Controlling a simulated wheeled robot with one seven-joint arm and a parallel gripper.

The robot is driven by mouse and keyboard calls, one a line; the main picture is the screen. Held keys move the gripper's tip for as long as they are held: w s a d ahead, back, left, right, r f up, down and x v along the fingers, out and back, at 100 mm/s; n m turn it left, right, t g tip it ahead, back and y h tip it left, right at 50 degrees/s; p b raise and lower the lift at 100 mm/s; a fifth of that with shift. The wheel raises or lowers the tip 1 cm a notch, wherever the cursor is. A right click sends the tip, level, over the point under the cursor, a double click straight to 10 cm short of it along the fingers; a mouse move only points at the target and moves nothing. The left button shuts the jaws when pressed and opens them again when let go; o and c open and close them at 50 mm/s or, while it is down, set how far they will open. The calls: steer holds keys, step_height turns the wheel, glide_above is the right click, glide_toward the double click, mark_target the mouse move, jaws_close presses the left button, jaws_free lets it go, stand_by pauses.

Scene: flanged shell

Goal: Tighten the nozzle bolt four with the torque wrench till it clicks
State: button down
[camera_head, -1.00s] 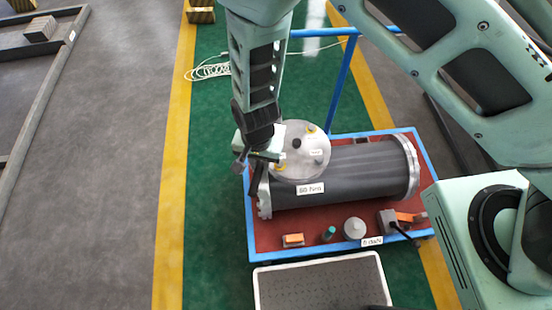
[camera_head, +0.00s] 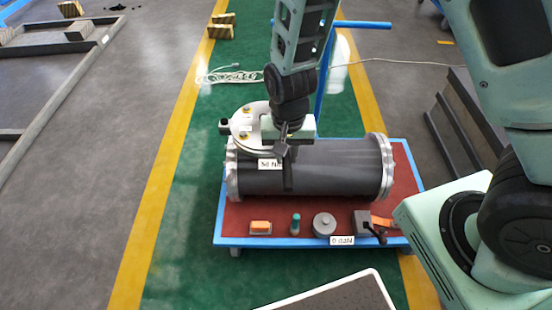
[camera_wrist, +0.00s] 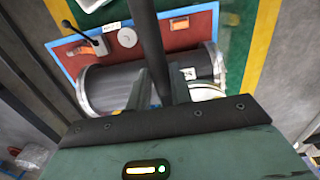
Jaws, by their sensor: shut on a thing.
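A dark grey cylindrical shell (camera_head: 320,167) with metal end flanges lies on a red-topped trolley. Near its left end stands a round metal nozzle flange (camera_head: 240,122) with several bolts, some yellow-marked (camera_head: 243,135). I cannot tell which is bolt four. My gripper (camera_head: 286,140) is over the shell, at the right edge of the nozzle flange. In the wrist view my gripper (camera_wrist: 158,92) is shut on a dark rod, the torque wrench (camera_wrist: 145,40). The wrench also shows hanging in front of the shell in the head view (camera_head: 288,178). Its working end is hidden, so contact with a bolt cannot be told.
The trolley's blue-edged top (camera_head: 232,222) carries an orange block (camera_head: 260,227), a teal-topped item (camera_head: 295,224), a grey round weight (camera_head: 324,225) and a grey block with a black lever (camera_head: 366,223). A blue post (camera_head: 325,75) rises behind. Green floor is free at left.

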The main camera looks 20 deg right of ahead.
steer(key=shift+r+p, duration=0.15)
steer(key=shift+p, duration=0.15)
step_height(320, 180, down, 6)
steer(key=b, duration=0.4)
steer(key=shift+w+r, duration=0.1)
steer(key=shift+r, duration=0.2)
steer(key=shift+p, duration=0.75)
stand_by(0.8)
steer(key=shift+f+b, duration=0.95)
steer(key=shift+f, duration=0.4)
stand_by(0.3)
steer(key=shift+a, duration=0.2)
